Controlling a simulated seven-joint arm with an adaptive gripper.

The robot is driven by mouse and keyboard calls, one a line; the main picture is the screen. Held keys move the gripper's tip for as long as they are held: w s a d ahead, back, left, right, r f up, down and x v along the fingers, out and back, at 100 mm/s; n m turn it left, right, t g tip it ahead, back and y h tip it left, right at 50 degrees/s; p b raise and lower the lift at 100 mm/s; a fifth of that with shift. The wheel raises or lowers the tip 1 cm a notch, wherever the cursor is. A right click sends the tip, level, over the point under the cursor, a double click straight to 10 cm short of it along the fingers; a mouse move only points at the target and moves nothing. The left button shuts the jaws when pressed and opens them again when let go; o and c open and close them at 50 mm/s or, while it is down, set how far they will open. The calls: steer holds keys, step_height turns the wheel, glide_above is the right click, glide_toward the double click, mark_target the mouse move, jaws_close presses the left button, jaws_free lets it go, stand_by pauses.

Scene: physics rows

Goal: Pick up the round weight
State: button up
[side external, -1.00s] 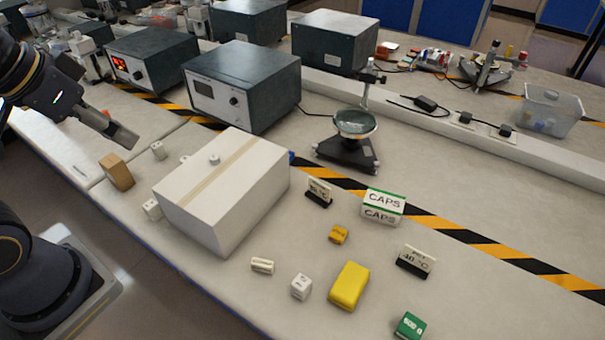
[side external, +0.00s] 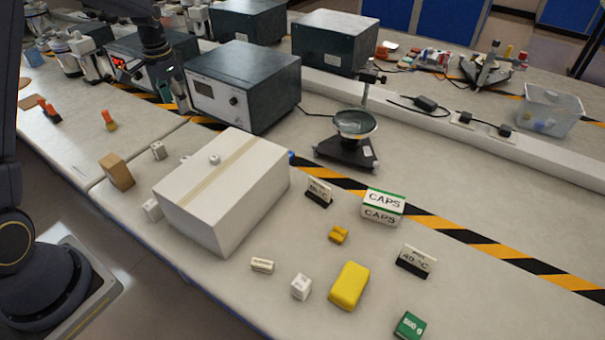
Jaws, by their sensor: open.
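I cannot tell for certain which piece is the round weight. A small pale piece with a dark label (side external: 262,265) lies on the bench in front of the white box and looks like a short cylinder on its side. Other candidates are blocky: a white cube (side external: 301,286), a yellow block (side external: 349,285), a small yellow piece (side external: 338,235) and a green block marked 500 g (side external: 409,326). My gripper (side external: 181,104) points down near the grey instruments at the back left. It is open and empty, well away from these pieces. Its fingers are small and dark in this view.
A large white box (side external: 225,190) stands between my gripper and the front pieces. A wooden block (side external: 116,172) and small white cubes (side external: 158,150) are left of it. A CAPS box (side external: 383,204), label stands (side external: 415,261) and a lens stand (side external: 352,138) are right.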

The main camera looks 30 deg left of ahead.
step_height(320, 180, down, 3)
steer(key=s+a, duration=0.1)
glide_above(186, 159)
steer(key=f, duration=1)
steer(key=shift+d+f, duration=0.15)
steer(key=shift+d, duration=0.1)
steer(key=shift+a+f, duration=0.2)
steer(key=shift+f, duration=1.3)
steer(key=shift+a+f, duration=0.15)
steer(key=shift+f, duration=1.35)
jaws_close()
